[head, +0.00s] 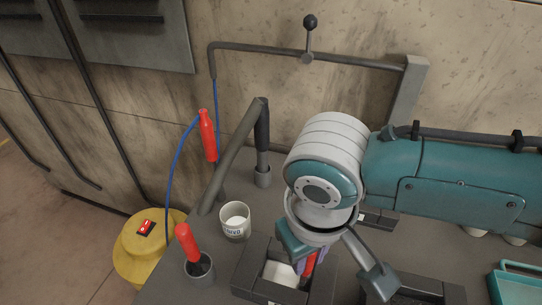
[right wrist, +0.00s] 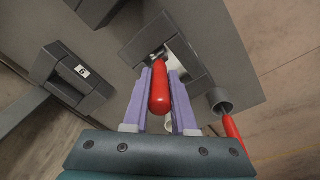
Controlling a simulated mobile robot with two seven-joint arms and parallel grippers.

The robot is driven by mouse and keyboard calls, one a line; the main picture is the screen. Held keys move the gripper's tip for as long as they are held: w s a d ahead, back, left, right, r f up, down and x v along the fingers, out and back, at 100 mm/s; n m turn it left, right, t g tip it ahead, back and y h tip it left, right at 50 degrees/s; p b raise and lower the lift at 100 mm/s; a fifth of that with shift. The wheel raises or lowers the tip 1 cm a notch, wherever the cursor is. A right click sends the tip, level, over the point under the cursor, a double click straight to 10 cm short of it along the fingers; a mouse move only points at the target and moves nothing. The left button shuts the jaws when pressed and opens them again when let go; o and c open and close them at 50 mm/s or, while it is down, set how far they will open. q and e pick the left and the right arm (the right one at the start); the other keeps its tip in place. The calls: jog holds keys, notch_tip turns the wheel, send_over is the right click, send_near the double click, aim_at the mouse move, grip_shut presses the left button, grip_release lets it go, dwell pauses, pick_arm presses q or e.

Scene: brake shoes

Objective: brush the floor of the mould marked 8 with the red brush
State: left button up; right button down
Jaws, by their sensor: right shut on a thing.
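My right gripper (head: 302,262) is shut on the red handle of the red brush (head: 310,264). In the right wrist view, the red handle (right wrist: 160,90) lies between the two lavender fingers (right wrist: 163,72). The brush's far end points into an open dark mould (right wrist: 190,62), and its bristles cannot be made out. In the head view this mould (head: 249,268) has a pale floor, and the gripper and handle are over its right part. I cannot see its number, nor tell whether the bristles touch the floor. My left gripper is not in view.
Another mould (right wrist: 50,66) has a tag that looks like 6. A second red-handled tool (head: 187,243) stands in a dark holder (head: 200,269). A teal tray (head: 515,285) is at right.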

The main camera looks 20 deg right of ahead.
jog(key=shift+f, duration=0.3)
dwell(0.8)
jog(key=shift+w+a, duration=0.1)
